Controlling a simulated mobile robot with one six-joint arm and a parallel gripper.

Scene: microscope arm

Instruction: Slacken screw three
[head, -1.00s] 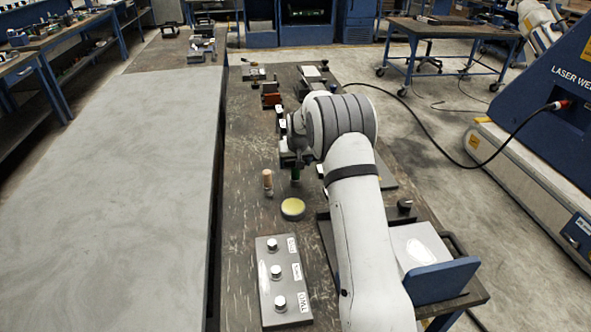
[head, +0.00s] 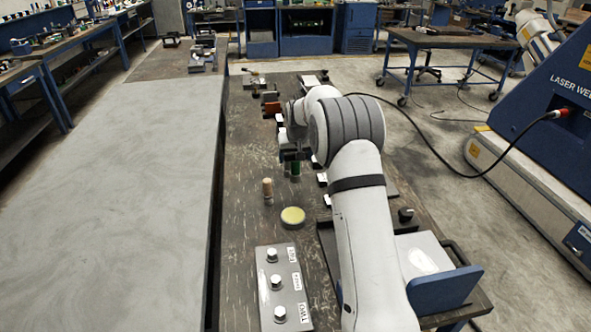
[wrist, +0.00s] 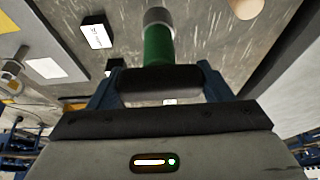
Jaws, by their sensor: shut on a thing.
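My gripper (head: 294,157) is shut on a green-handled tool (head: 295,169), which points down above the bench and is partly hidden by my arm. In the wrist view the tool (wrist: 158,45) shows its green body and grey end, with a dark bar between the fingers. A grey plate (head: 262,300) lies at the near end of the bench, well apart from my gripper. It carries a far screw (head: 272,254), a middle screw (head: 276,281) and a near screw (head: 279,312). Each has a white label; the middle one (head: 297,282) seems to read THREE, though the print is small.
A round yellow-topped dish (head: 292,216) and a wooden-topped peg (head: 267,189) stand between the plate and my gripper. A dark tray (head: 330,255) lies right of the plate, with a black knob (head: 405,214) near it. A long grey table (head: 110,200) runs along the left.

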